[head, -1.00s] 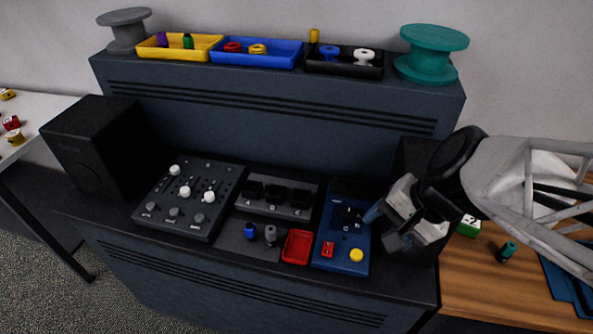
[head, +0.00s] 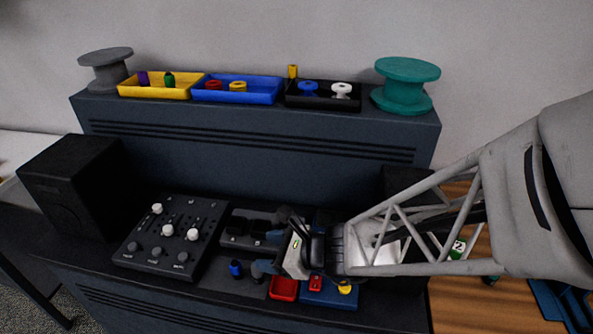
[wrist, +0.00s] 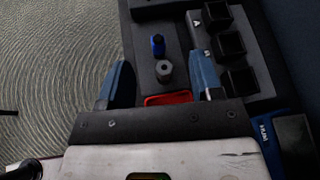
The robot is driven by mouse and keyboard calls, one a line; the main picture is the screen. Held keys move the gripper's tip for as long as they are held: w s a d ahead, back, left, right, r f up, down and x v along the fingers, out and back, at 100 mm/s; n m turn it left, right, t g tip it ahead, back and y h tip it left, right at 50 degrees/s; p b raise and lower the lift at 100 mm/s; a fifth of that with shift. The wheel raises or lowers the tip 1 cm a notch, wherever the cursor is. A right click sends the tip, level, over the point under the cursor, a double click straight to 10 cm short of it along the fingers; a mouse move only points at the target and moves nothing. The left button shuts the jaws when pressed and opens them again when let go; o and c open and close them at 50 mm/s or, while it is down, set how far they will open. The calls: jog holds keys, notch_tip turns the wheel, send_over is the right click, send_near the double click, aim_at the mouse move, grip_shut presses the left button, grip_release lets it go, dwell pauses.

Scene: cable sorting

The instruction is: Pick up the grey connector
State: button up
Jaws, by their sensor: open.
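The grey connector (wrist: 164,71) is a small upright cylinder with a dark hole in its top, standing on a dark panel in the wrist view. In the head view the grey connector (head: 257,273) is partly covered by a blue fingertip. My gripper (wrist: 159,62) has its two blue fingers spread wide, with the connector showing between them in the picture and nothing held. In the head view my gripper (head: 270,252) reaches in from the right, close to the connector; whether a finger touches it is unclear.
A blue connector (head: 235,268) stands close beside the grey one. A red tray (head: 284,289) lies just to the right. Black sockets (wrist: 215,14) line a raised block behind. A knob panel (head: 172,237) is on the left. Coloured trays and spools sit on the high shelf.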

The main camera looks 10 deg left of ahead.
aim_at(257, 271)
jog(key=shift+w+a+f+m+t, duration=0.2)
jog(key=shift+a+f+m+t, duration=0.15)
jog(key=shift+a+f+m, duration=0.25)
jog(key=shift+w+a+f+m+t, duration=0.2)
jog(key=shift+a+f+m+t, duration=0.15)
jog(key=shift+f+m, duration=0.45)
jog(key=shift+f, duration=1.6)
jog(key=shift+f, duration=0.1)
jog(key=shift+f, duration=0.2)
notch_tip(257, 271, down, 3)
jog(key=shift+r, duration=0.1)
jog(key=shift+x, duration=0.85)
jog(key=shift+w+a+f, duration=0.15)
jog(key=shift+a+f, duration=0.15)
jog(key=shift+a, duration=0.25)
